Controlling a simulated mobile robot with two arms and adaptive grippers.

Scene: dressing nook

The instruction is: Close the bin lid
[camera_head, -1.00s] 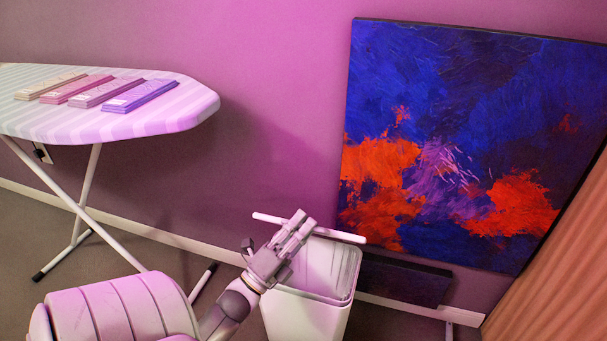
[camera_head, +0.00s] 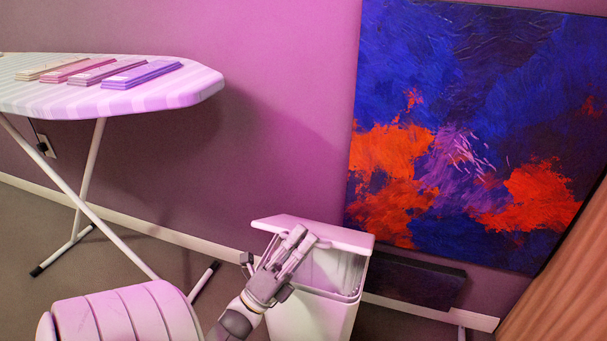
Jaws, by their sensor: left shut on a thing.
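A white bin (camera_head: 315,318) stands on the floor in front of the wall. Its lid (camera_head: 325,231) is hinged at the back and partly lowered, tilted above the open rim, with a gap in front where the inside shows. My left gripper (camera_head: 299,240) reaches in from the lower left. Its fingertips are at the lid's front edge and appear shut on the lid. The exact contact is partly hidden by the fingers. My right gripper is not in view.
An ironing board (camera_head: 120,101) with several folded cloths (camera_head: 140,75) stands at the left, its legs reaching toward the bin. A blue and orange painting (camera_head: 460,140) leans at the wall behind. A dark low panel (camera_head: 415,282) is right of the bin. An orange curtain (camera_head: 560,290) hangs at the right.

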